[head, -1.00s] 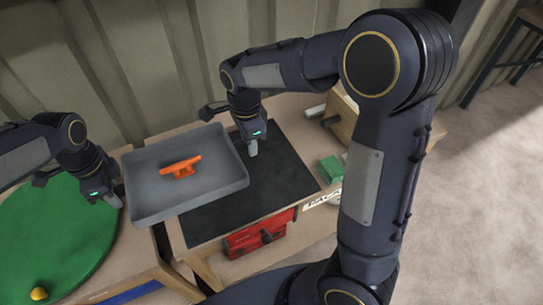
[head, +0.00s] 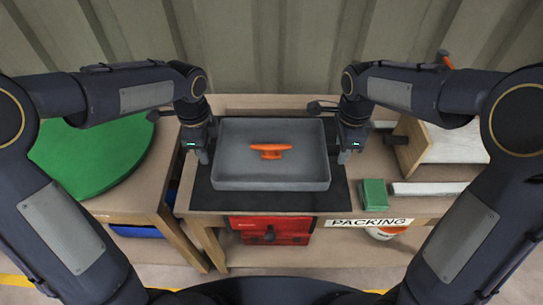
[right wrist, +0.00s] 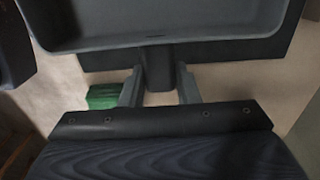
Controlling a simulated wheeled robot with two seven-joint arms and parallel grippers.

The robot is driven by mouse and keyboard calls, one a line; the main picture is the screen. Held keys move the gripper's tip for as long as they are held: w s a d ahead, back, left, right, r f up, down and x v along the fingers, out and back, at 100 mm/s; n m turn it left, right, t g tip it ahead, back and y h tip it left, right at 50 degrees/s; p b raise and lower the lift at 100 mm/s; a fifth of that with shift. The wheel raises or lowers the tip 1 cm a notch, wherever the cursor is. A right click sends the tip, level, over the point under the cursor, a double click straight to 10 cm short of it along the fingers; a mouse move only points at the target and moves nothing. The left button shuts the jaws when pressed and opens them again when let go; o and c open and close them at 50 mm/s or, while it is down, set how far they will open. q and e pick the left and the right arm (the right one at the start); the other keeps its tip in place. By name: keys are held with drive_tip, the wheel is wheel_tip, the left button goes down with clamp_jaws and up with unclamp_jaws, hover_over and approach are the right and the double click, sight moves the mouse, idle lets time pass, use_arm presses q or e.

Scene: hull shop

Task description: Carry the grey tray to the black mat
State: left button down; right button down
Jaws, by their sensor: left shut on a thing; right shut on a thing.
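The grey tray (head: 235,175) is level over the black mat (head: 337,200), with an orange cleat (head: 270,151) lying in it. The mat shows around the tray at the sides and front. I cannot tell whether the tray touches it. My left gripper (head: 205,155) is shut on the tray's left end. My right gripper (head: 343,155) is shut on its right end. In the right wrist view the tray (right wrist: 160,40) has a grip (right wrist: 160,72) between the two fingers, with the mat (right wrist: 220,48) behind.
A green block (head: 374,194), a pale bar (head: 430,188) and a wooden holder (head: 440,145) stand right of the mat on the packing bench. A red toolbox (head: 270,230) sits below. A green round top (head: 90,160) is on the left table. The wall is close behind.

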sight(210, 168)
use_arm(q)
drive_tip(key=shift+f, duration=0.1)
use_arm(e)
drive_tip(key=shift+f, duration=0.15)
